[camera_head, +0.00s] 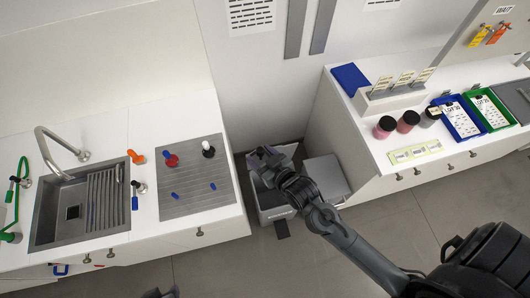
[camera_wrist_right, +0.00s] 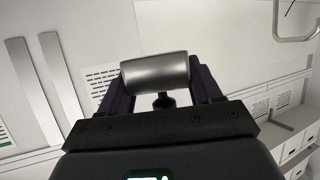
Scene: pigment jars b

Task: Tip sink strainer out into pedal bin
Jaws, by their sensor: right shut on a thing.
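My right gripper (camera_head: 267,157) is over the pedal bin (camera_head: 263,216), a grey box on the floor in the gap between the two counters. In the right wrist view the sink strainer (camera_wrist_right: 154,70), a shiny metal cylinder, sits between the two dark fingers of this gripper, which is shut on it. The strainer's open end and contents do not show. In the head view the gripper hides most of the strainer. A small dark part of my left gripper (camera_head: 160,293) shows at the bottom edge; its fingers cannot be made out.
The left counter has a sink (camera_head: 72,212) with a tap and a grey mat (camera_head: 197,200) with small red, blue and black items. A grey box (camera_head: 325,178) stands right of the bin. The right counter holds jars (camera_head: 407,121) and a blue tray (camera_head: 460,121).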

